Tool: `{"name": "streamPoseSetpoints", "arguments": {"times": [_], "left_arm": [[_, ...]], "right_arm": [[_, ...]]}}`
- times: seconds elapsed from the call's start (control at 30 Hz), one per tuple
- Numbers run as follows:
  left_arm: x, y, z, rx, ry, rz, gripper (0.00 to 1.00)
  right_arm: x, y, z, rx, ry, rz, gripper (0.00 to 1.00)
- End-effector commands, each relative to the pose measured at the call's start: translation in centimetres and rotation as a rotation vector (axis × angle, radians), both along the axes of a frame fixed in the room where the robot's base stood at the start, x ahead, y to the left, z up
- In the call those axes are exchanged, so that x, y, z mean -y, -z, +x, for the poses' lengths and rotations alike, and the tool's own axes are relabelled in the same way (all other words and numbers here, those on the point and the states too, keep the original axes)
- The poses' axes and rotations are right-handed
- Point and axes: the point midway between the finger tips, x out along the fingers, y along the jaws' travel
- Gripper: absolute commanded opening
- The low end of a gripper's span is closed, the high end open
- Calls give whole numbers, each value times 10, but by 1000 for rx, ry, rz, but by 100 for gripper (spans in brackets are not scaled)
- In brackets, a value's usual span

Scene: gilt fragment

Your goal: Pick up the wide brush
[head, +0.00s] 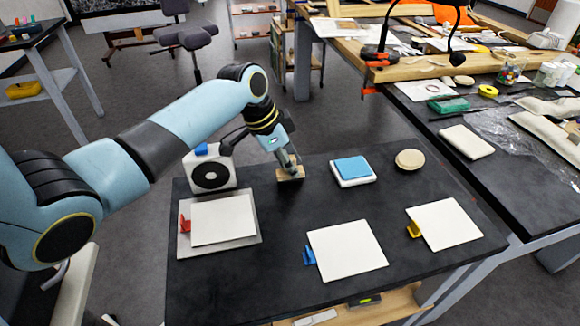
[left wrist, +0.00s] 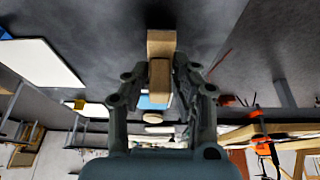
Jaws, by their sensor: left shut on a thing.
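My left gripper (head: 291,163) reaches down to the back of the black table. It is shut on a narrow brown wooden piece, which I take to be the wide brush (left wrist: 160,82); no bristles can be made out. In the left wrist view this piece lies between the fingers of the gripper (left wrist: 161,70). A lighter wooden block (left wrist: 161,43) shows just beyond the fingertips, and it also shows under the gripper in the head view (head: 290,175). I cannot tell whether the brush still touches the block. My right gripper is not in view.
A white box with a black disc (head: 211,176) stands left of the gripper. A blue-topped pad (head: 352,168) and a round tan disc (head: 410,159) lie to the right. White sheets (head: 346,250) with coloured clips lie in front. A cluttered bench (head: 440,90) adjoins at right.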

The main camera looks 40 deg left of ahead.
Motion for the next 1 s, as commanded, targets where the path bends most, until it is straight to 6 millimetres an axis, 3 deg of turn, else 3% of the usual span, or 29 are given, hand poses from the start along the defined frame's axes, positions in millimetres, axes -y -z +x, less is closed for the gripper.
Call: {"name": "streamPoseSetpoints", "arguments": {"times": [0.23,0.7,1.0], "left_arm": [[3,-36,2,5,2,-2,0],[80,-83,36,3,1,-4,0],[103,-100,46,1,1,0,0]], "right_arm": [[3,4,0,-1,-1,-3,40],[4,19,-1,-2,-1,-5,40],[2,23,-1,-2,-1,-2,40]]}}
